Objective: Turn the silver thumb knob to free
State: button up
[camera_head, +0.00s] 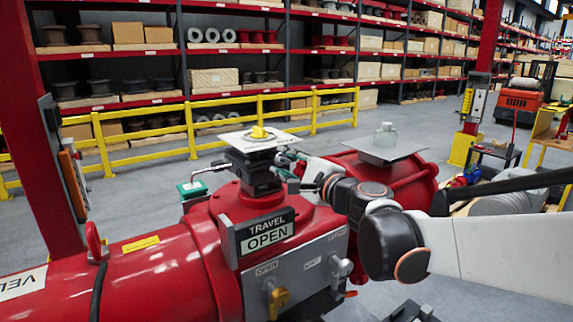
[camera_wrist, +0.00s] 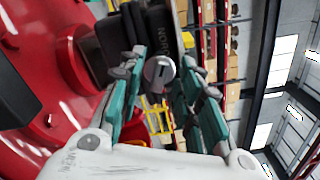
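The silver thumb knob (camera_wrist: 159,73) shows in the wrist view as a small round face with a dark slot, next to a black housing (camera_wrist: 160,28) with white lettering. My gripper (camera_wrist: 163,68) has its teal fingers on the left and right of the knob. The fingers are apart, with a narrow gap at the right of the knob; contact on the left is unclear. In the head view, my gripper (camera_head: 287,165) is at the right side of the black block (camera_head: 250,170) on the red actuator (camera_head: 200,245). The knob cannot be made out there.
A white plate (camera_head: 240,141) with a yellow piece (camera_head: 259,133) tops the black block. A sign reading TRAVEL OPEN (camera_head: 265,233) stands in front. A grey panel with levers (camera_head: 300,270) is below.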

jog(key=shift+s+d, duration=0.1)
jog(key=v, duration=1.1)
jog(key=shift+s+d, duration=0.25)
jog(key=shift+s, duration=0.05)
jog(key=s+f+n+g+h+b, duration=0.1)
jog(key=s+f+n+g+b, duration=0.2)
jog(key=f, duration=0.5)
jog(key=s+f+n+h+b, duration=0.1)
jog(key=s+f+n+b, duration=0.2)
jog(key=f+b, duration=0.35)
jog(key=s+f+n+g+h+b, duration=0.1)
jog(key=s+f+n+g+b, duration=0.2)
jog(key=f, duration=0.5)
jog(key=s+d+f+n+g+h+b, duration=0.1)
jog(key=s+d+f+n+h+b, duration=0.2)
jog(key=f, duration=0.7)
jog(key=s+d+f+n+g+h+b, duration=0.1)
jog(key=s+d+f+n+h+b, duration=0.3)
jog(key=s+d+f+b, duration=0.4)
notch_tip(320, 180, down, 3)
jog(key=shift+s+d+f+b, duration=0.1)
jog(key=shift+s+d+b, duration=0.15)
jog(key=shift+d+b, duration=0.4)
